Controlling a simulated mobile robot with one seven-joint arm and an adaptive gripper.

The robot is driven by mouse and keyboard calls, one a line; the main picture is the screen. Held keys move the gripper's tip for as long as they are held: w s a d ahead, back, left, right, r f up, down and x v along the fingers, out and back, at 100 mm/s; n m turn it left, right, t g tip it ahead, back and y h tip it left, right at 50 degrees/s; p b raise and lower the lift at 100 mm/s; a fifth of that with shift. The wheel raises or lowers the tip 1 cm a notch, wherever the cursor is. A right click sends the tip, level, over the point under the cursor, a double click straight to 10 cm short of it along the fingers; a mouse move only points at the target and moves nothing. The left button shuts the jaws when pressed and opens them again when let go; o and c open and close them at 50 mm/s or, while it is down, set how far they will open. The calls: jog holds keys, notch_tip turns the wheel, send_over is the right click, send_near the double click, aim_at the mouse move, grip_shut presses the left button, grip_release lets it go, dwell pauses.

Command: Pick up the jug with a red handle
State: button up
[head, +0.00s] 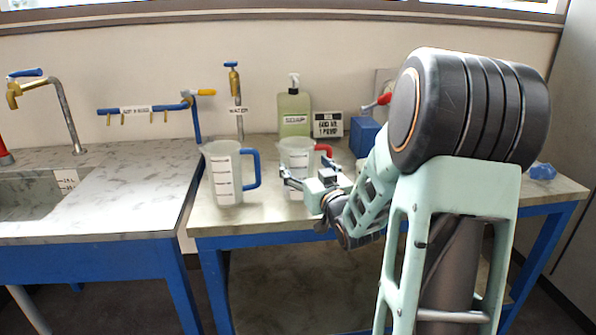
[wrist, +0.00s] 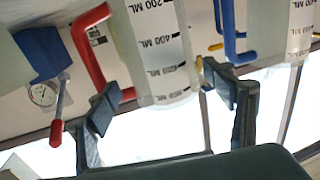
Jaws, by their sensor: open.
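The jug with a red handle (head: 297,150) is a clear, marked measuring jug standing upright on the right-hand table, its handle to the right. My gripper (head: 308,174) is in front of it and hides part of its lower body. The wrist view is upside down; there the jug (wrist: 155,50) shows between the two fingers of my gripper (wrist: 165,97), with the red handle (wrist: 88,50) to the left. One finger overlaps the end of the handle. The jaws are open with nothing held. Whether either finger touches the jug cannot be told.
A similar jug with a blue handle (head: 224,175) stands close on the left. Behind are a green soap bottle (head: 294,114), a small sign (head: 328,124) and a blue box (head: 364,137) with a red lever. A sink counter (head: 110,190) lies to the left.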

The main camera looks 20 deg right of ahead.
jog(key=w, duration=0.5)
jog(key=shift+w+d+f, duration=0.15)
jog(key=shift+w+f, duration=0.1)
jog(key=shift+w, duration=0.05)
jog(key=c, duration=1)
